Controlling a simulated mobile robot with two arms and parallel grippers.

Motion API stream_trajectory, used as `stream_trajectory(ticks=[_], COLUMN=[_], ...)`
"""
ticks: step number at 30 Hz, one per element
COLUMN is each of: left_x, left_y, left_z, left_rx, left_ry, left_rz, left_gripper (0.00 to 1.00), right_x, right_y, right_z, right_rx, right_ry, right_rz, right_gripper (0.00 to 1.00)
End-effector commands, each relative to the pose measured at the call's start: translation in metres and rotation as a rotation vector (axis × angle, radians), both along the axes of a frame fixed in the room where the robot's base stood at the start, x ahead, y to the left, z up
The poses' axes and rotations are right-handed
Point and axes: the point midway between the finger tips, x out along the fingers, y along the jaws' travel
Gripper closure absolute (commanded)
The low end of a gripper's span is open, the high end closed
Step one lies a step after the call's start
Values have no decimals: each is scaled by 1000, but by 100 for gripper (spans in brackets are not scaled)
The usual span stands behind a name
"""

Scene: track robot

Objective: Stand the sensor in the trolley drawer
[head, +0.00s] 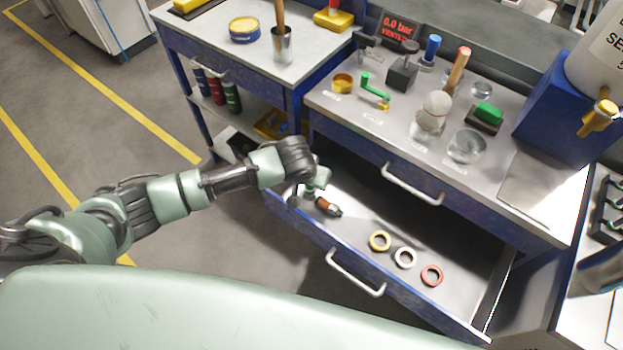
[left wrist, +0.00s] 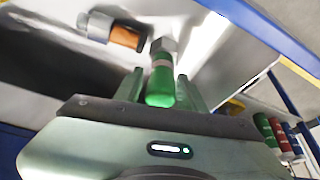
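The sensor (left wrist: 161,83) has a green body and a grey hex end. In the left wrist view it sits between the two fingers of my left gripper (left wrist: 162,92), which looks shut on it. Its hex end points away from the wrist, toward the drawer floor; I cannot tell whether it touches the floor. In the head view my left gripper (head: 306,192) is over the left end of the open trolley drawer (head: 385,287), and its fingers mostly hide the sensor. My right gripper is not in view.
An orange and dark fitting (head: 328,207) lies in the drawer beside the gripper. A yellow ring (head: 380,232), a white ring (head: 396,258) and a red ring (head: 431,266) lie toward the drawer's front. The trolley top (head: 400,125) holds jars and tools above the drawer.

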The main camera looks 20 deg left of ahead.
Motion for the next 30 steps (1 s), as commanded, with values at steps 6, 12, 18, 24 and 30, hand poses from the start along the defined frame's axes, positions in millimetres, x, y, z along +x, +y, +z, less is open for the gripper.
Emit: stream_trajectory(ticks=[6,12,18,24,30], left_x=[0,0,-13,-29,-41], left_y=[0,0,1,2,3], left_z=[1,6,37,77,105], left_rx=[0,0,-1,-1,-1], left_ry=[-1,-2,-3,-3,-1], left_rz=[0,-1,-1,0,0], left_gripper=[52,52,52,52,52], right_x=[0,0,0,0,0], right_y=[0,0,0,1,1], right_z=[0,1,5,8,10], right_rx=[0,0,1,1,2], right_ry=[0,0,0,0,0], right_rz=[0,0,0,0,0], right_gripper=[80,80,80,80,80])
